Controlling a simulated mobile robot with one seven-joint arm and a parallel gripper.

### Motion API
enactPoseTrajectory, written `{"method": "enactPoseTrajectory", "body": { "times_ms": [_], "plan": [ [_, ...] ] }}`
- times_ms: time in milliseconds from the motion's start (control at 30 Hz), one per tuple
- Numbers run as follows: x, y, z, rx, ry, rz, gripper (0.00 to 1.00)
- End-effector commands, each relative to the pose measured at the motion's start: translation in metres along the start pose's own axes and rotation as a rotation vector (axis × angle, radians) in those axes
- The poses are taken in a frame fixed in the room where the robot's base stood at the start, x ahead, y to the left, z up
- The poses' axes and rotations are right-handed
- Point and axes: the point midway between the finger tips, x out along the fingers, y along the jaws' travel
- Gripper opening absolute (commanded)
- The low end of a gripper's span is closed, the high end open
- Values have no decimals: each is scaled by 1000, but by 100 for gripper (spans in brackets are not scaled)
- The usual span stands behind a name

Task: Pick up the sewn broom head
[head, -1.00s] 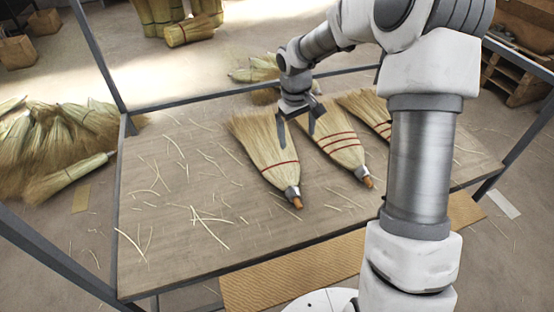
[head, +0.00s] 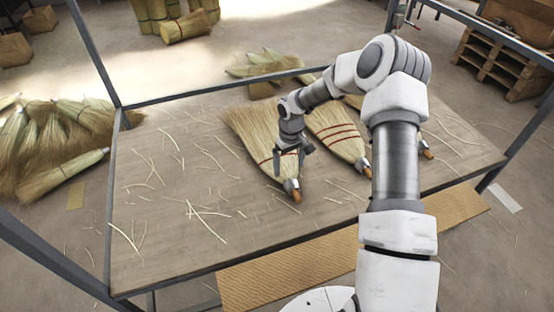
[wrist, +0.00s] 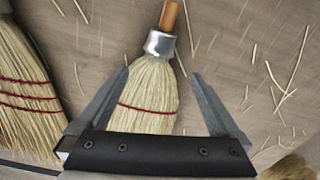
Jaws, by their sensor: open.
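Several sewn broom heads lie flat on the table (head: 165,245). The left broom head (head: 256,130) has straw bristles, one visible red stitch line, a metal collar and an orange-brown handle stub. The middle one (head: 338,130) has several red stitch lines; the third is mostly hidden behind my arm. My gripper (head: 292,158) is open over the left broom head, near its collar. In the wrist view, the fingers of my gripper (wrist: 158,80) are on either side of this broom head (wrist: 150,92), with the collar between and just beyond the tips. I cannot tell their height above the table.
Loose straws lie scattered on the table. The middle broom head also shows at the left of the wrist view (wrist: 25,100). Metal frame bars (head: 92,50) edge the table. A straw pile (head: 50,140) lies on the floor at left. The table's left part holds only loose straws.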

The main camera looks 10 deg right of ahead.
Motion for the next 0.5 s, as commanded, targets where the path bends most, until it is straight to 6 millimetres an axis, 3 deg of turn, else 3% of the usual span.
{"method": "enactPoseTrajectory", "body": {
  "times_ms": [100,333,500],
  "plan": [
    [18,0,0,1,0,-1,100],
    [34,1,0,0,-1,-1,100],
    [61,3,-2,2,-1,-3,100]
  ]
}}
